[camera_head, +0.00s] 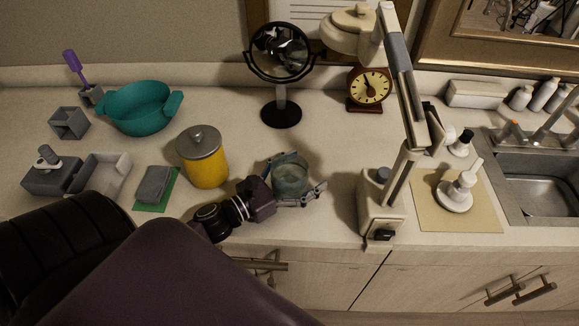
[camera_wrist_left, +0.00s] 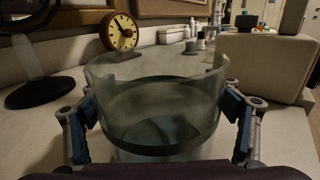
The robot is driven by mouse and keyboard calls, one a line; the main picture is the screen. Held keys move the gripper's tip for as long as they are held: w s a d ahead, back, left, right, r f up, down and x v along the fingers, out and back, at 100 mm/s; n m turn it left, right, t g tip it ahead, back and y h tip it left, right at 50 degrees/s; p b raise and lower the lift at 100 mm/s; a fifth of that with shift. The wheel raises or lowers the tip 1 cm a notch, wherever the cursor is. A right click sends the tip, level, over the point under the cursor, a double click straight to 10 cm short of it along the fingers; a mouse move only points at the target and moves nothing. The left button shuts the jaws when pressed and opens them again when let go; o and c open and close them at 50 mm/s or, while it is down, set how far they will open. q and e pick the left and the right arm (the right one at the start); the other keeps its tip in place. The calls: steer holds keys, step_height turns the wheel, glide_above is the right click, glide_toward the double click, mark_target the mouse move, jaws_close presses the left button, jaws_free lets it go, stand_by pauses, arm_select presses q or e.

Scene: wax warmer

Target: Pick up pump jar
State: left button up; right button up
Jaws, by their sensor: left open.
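A clear bluish-green open jar (camera_head: 289,180) stands on the counter, and it fills the middle of the left wrist view (camera_wrist_left: 160,107). I cannot tell whether it is the pump jar or only its body; no pump shows on it. My left gripper (camera_head: 304,172) is open, with one finger on each side of this jar. In the left wrist view the blue-padded fingers (camera_wrist_left: 160,112) flank it low down; firm contact cannot be told. A white pump top on a round base (camera_head: 459,188) stands on a tan mat (camera_head: 427,211) at right. My right gripper is not in view.
A lamp-like stand (camera_head: 381,204) stands close right of the jar. A yellow canister (camera_head: 206,166) is at left; a round mirror (camera_head: 281,112) and a clock (camera_head: 369,87) are behind. A teal bowl (camera_head: 140,108) and grey trays are farther left, a sink (camera_head: 537,175) far right.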

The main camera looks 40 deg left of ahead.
arm_select(q)
steer(key=c, duration=1.9)
steer(key=shift+r, duration=0.1)
steer(key=shift+c, duration=0.6)
